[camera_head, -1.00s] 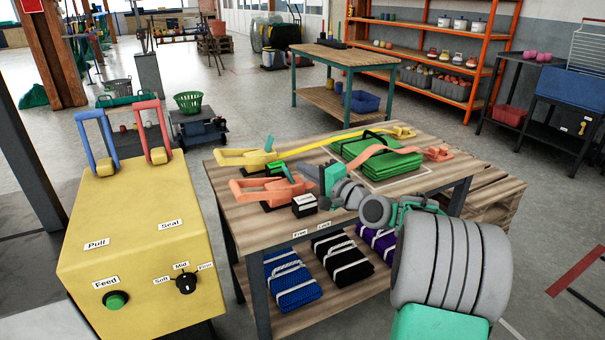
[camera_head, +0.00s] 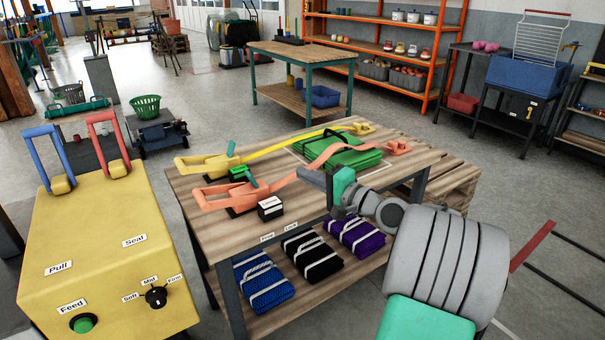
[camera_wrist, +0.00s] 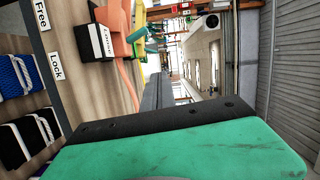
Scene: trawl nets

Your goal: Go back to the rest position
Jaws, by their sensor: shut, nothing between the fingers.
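My gripper (camera_head: 312,178) is at the front right edge of the wooden workbench (camera_head: 225,235), apart from the things on it. It is shut and empty. In the wrist view my gripper's dark fingers (camera_wrist: 155,90) point past the bench edge. On the bench an orange strap tensioner (camera_head: 225,200) and a yellow one (camera_head: 210,163) lie at the left. The orange strap passes over a green folded net bundle (camera_head: 352,158) with a dark cord. A small black and white box (camera_head: 270,208) sits by the orange tensioner.
A yellow machine (camera_head: 95,235) with blue and red handles stands at the left. Blue, black and purple bundles (camera_head: 312,257) lie on the bench's lower shelf.

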